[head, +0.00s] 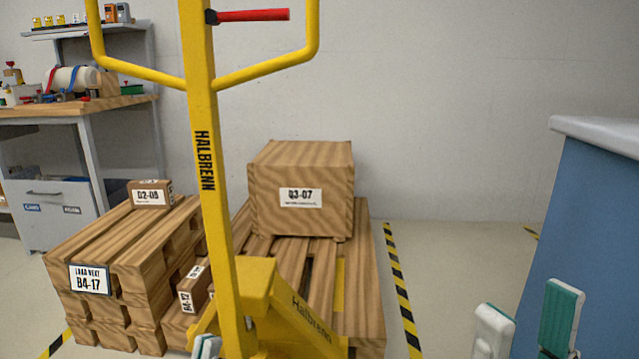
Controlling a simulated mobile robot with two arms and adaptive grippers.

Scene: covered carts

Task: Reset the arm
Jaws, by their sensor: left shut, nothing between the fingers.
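My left gripper (207,346) shows only as a small white and teal tip at the bottom edge. It is shut and empty, in front of the base of the yellow pallet jack (212,180); most of it is out of frame. My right gripper (526,325) is at the bottom right, with its two white and teal fingers apart and nothing visible between them. It is beside the blue cart or cabinet (590,230) with a pale top. I cannot tell whether it touches that.
The jack has a looped handle and a red lever (253,15). Behind it, a wooden crate (300,195) sits on a pallet (365,290). Stacked pallets (110,245) stand left, near a workbench (80,108). Floor beyond the striped tape (402,290) is clear.

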